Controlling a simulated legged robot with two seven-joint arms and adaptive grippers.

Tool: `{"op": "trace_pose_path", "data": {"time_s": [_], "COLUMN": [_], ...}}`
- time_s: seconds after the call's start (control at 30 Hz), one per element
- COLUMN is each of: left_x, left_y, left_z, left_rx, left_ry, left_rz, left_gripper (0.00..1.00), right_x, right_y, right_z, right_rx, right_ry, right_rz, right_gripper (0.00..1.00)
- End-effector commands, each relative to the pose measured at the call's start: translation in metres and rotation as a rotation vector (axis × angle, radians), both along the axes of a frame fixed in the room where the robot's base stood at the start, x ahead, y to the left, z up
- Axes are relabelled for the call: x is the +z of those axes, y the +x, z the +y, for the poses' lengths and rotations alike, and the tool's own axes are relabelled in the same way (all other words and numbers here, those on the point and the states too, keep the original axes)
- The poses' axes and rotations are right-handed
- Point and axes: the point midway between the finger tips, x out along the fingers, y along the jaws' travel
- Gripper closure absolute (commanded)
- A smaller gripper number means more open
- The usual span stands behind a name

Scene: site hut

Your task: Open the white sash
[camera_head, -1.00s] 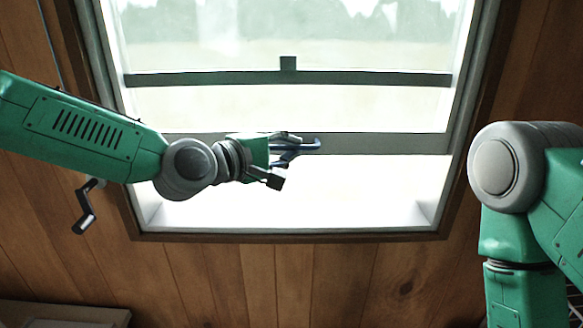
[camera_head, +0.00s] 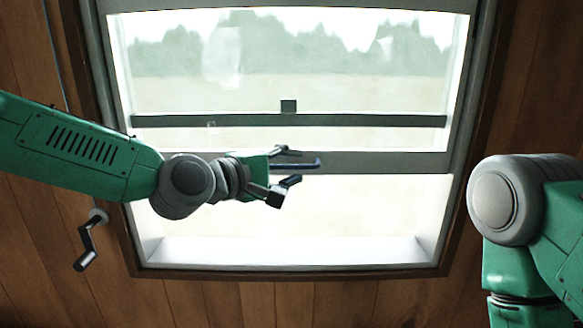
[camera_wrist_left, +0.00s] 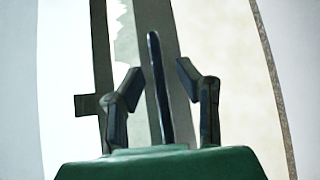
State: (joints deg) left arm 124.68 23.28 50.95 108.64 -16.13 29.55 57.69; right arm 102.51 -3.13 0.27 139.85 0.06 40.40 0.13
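The sash's pale grey bottom rail (camera_head: 385,163) runs across the window, with an open gap below it down to the sill. A blue bar handle (camera_head: 309,164) sticks out in front of the rail. My left gripper (camera_head: 290,166) is at this handle, one finger above and one below it. In the left wrist view the dark handle (camera_wrist_left: 158,90) stands between the two spread fingers (camera_wrist_left: 160,88), with gaps on both sides. The fingers look open around it, not clamped. My right gripper is out of view; only part of my right arm shows.
A dark crossbar (camera_head: 370,121) with a small square tab (camera_head: 288,106) spans the window above the rail. A metal crank (camera_head: 86,245) hangs on the wooden wall left of the frame. The white sill (camera_head: 300,250) is clear.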

Motion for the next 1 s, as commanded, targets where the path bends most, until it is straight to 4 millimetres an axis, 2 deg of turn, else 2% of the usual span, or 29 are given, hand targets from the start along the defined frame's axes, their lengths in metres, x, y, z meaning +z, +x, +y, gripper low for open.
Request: {"op": "trace_pose_path", "data": {"time_s": [0.17,0.27,0.7,0.87,1.0], "left_x": [0.000,0.002,0.014,0.015,0.016], "left_y": [-0.001,-0.008,-0.068,-0.079,-0.082], "left_z": [0.002,0.010,0.071,0.083,0.085], "left_rx": [0.001,0.001,0.002,0.000,0.000], "left_ry": [0.000,0.000,-0.003,-0.001,0.001], "left_rz": [0.001,0.001,0.000,0.001,0.001], "left_gripper": [0.70,0.70,0.70,0.70,0.70], "right_x": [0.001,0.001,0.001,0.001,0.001], "right_y": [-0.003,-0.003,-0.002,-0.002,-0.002], "right_z": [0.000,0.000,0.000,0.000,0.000], "right_rx": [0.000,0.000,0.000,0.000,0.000], "right_ry": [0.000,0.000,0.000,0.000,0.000], "right_rz": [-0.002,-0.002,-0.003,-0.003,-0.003], "right_gripper": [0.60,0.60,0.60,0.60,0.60]}}
